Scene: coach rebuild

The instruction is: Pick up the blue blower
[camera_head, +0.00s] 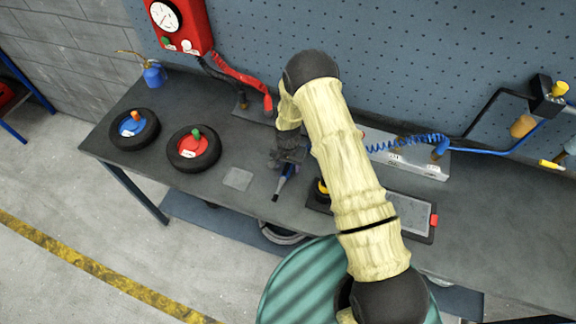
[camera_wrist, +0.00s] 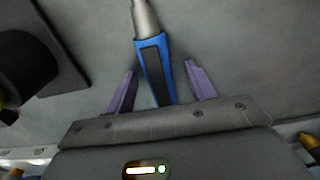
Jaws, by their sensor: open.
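A slim blue tool (camera_wrist: 154,66) with a black panel and a grey metal end lies between my fingers in the wrist view. It also shows in the head view (camera_head: 286,173), partly hidden under my gripper (camera_head: 287,160). I cannot tell for sure that it is the blower. My gripper (camera_wrist: 160,70) is open, with one purple finger on each side of the tool and a gap to both. A blue fitting (camera_head: 440,148) at the end of a coiled blue hose is on the silver box to the right.
The dark bench (camera_head: 120,165) holds a wheel with a blue hub (camera_head: 131,128), one with a red hub (camera_head: 194,148), a grey square (camera_head: 237,179) and a silver box (camera_head: 425,165). A teal drum (camera_head: 300,285) stands in front. My arm hides the bench's middle.

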